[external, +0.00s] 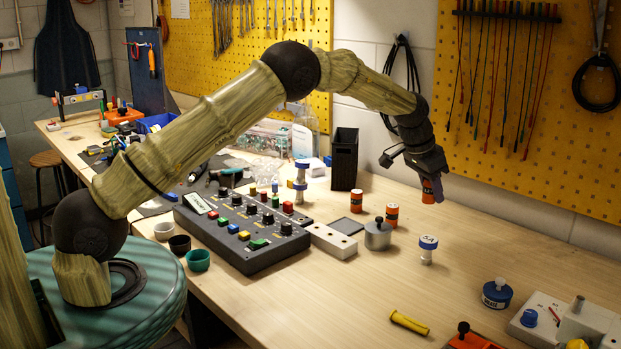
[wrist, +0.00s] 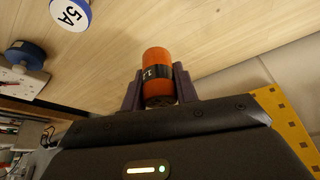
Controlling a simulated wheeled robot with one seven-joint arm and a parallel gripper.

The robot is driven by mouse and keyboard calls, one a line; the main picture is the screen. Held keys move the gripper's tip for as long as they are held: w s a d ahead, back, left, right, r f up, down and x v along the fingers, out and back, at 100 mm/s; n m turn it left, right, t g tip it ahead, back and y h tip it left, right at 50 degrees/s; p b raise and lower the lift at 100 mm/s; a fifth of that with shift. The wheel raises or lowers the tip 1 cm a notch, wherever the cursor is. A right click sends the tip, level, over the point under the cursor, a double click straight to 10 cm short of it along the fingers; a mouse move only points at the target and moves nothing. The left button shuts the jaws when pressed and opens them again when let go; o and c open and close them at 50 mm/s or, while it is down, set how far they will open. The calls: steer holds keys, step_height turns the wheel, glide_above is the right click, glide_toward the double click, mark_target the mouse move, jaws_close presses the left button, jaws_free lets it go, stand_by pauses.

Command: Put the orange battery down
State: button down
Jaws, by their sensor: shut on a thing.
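My gripper (external: 427,180) is shut on an orange battery (external: 428,191) with a dark band. In the wrist view the same battery (wrist: 158,68) sits between the two dark fingers of my gripper (wrist: 158,86), its far end sticking out past them. In the external view it hangs at the back right of the bench, near the wall; it appears to be clear of the wood, but the exact gap is hard to tell.
A grey cylinder (external: 377,235), button panel (external: 242,228) and black bin (external: 344,160) lie to the left. Bare wood (external: 500,235) is on the right.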

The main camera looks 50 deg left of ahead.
steer(key=shift+f, duration=0.1)
step_height(320, 180, down, 6)
steer(key=shift+p, duration=0.7)
steer(key=shift+f+p, duration=0.5)
steer(key=shift+f, duration=1.35)
steer(key=shift+f, duration=0.2)
steer(key=c, duration=1.1)
jaws_free()
steer(key=shift+r, duration=0.15)
